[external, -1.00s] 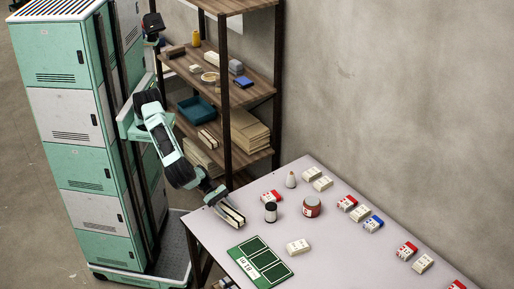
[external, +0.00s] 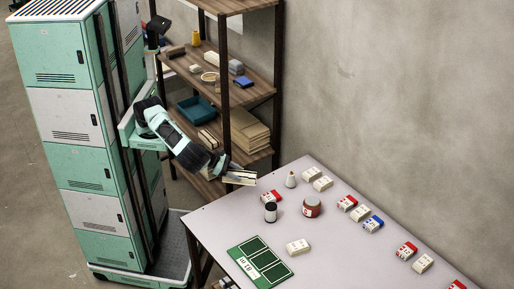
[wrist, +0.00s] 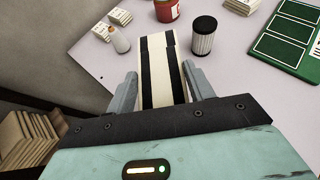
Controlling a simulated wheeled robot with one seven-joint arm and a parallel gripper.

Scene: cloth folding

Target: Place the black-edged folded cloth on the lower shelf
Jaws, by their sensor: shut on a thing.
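The wooden shelf unit (external: 226,121) stands behind the arm. Its lower visible shelf (external: 250,158) holds a stack of tan folded cloths (external: 250,131) and a small striped cloth (external: 208,138). My arm hides part of the lower shelves.
The table (external: 215,227) holds a white bottle (external: 291,179), a dark jar (external: 270,212), a red tin (external: 312,207), several small white, red and blue packs, and a green board (external: 261,262). A teal tray (external: 197,108) sits on the shelf unit. A dark post (external: 226,95) borders the shelves.

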